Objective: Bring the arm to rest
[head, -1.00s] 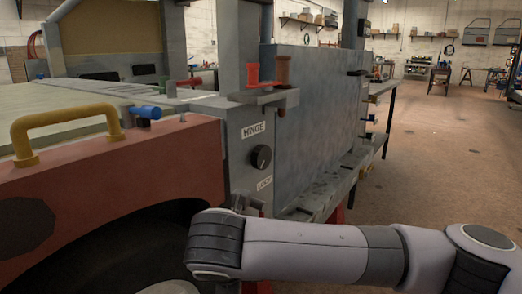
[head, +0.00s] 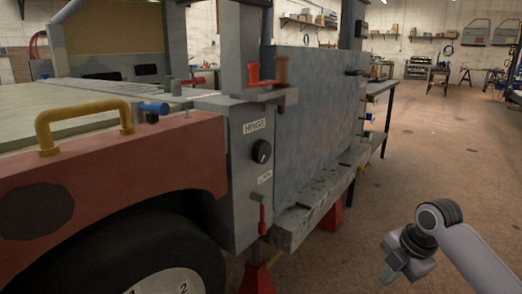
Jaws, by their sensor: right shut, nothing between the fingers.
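My right arm comes in from the lower right corner, bent at a dark-banded joint. My right gripper (head: 390,274) hangs low at its end, over the brown floor, shut and empty. It is clear of the bench and touches nothing that I can see. My left gripper is not in view.
The frame bench stands at left and centre, with a red fender (head: 110,168), a yellow handle (head: 85,120), a black knob (head: 261,151) under a HINGE label and a red-handled lever (head: 262,214). A red stand (head: 257,272) is below. The floor (head: 440,150) at right is open.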

